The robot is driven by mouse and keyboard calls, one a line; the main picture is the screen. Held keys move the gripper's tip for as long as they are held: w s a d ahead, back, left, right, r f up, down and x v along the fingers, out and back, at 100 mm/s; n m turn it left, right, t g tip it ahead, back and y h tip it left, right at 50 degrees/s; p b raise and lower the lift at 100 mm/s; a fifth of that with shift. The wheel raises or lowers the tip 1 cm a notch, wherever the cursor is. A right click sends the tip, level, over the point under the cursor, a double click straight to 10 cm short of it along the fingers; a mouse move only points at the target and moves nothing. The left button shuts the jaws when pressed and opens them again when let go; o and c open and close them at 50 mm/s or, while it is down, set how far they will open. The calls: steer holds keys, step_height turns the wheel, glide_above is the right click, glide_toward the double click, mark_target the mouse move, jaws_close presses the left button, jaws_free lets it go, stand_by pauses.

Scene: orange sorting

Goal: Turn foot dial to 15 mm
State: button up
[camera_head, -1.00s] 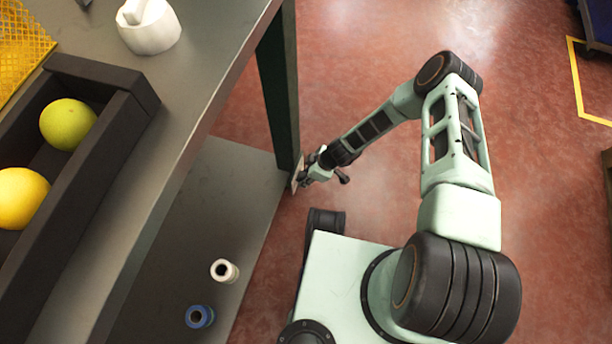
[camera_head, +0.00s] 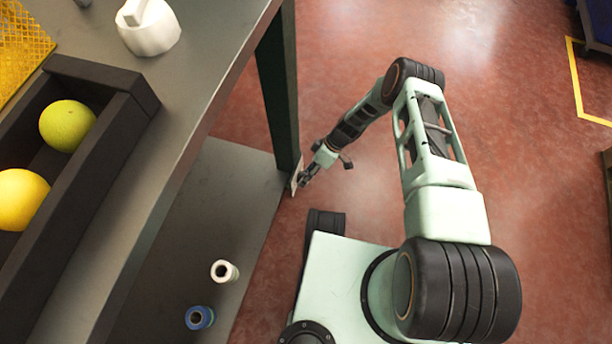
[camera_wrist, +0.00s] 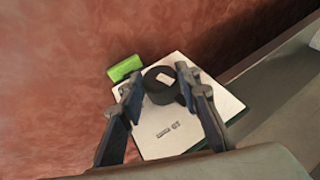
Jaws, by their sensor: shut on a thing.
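The foot dial (camera_wrist: 162,94) is a dark round knob with a pale mark on top, on a white plate (camera_wrist: 172,137) with small dark print, in the wrist view. The print and the dial setting are too small to read. My gripper (camera_wrist: 155,90) has one finger on each side of the knob and is shut on it. In the head view my gripper (camera_head: 303,177) is low beside the table leg (camera_head: 280,100), at the pale plate (camera_head: 296,178) there. The knob is hidden in that view.
A green block (camera_wrist: 125,68) lies at the plate's upper left corner. A white spool (camera_head: 224,271) and a blue spool (camera_head: 199,317) stand on the lower shelf (camera_head: 215,200). The red floor (camera_head: 400,170) right of the leg is open.

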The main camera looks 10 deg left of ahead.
steer(key=shift+w+f+g, duration=0.1)
steer(key=shift+g, duration=0.5)
steer(key=shift+m+g, duration=0.4)
steer(key=shift+g, duration=0.4)
steer(key=o, duration=1.2)
steer(key=shift+c, duration=0.2)
steer(key=v, duration=1.2)
steer(key=shift+d, duration=0.15)
steer(key=shift+o, duration=0.2)
steer(key=shift+f, duration=0.15)
